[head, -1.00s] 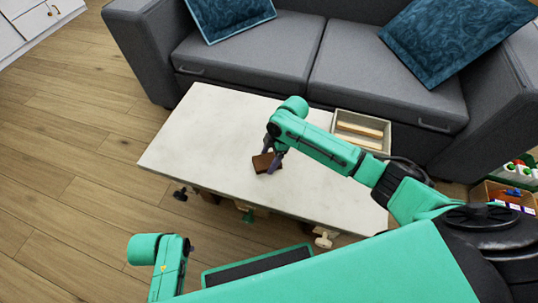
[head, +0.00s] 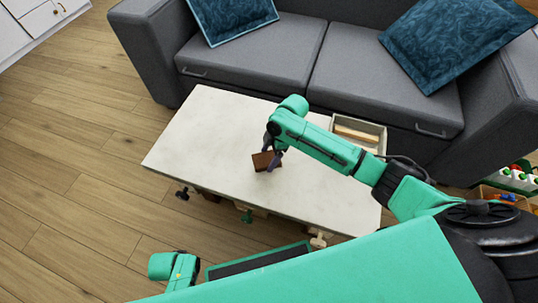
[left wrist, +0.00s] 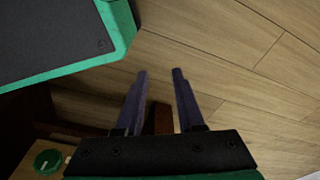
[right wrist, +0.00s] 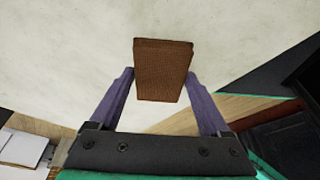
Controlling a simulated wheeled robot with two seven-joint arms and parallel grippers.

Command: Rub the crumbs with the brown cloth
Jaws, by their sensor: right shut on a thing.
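The brown cloth (head: 262,161) is a small, stiff-looking block at the white table top (head: 215,130). My right gripper (head: 272,152) is shut on it from above. In the right wrist view the cloth (right wrist: 163,70) sits between the two fingertips and sticks out past them over the pale surface. I cannot tell whether it touches the table. I make out no crumbs in any view; the cloth and arm may hide some. My left gripper (left wrist: 159,74) is open and empty, with wood floor past its fingertips.
A grey sofa (head: 255,62) with blue cushions stands behind the table. A shallow tray (head: 375,128) with wooden pieces is at the table's right end, behind my right arm. Toy bins (head: 510,190) stand at far right. The table's left half looks clear.

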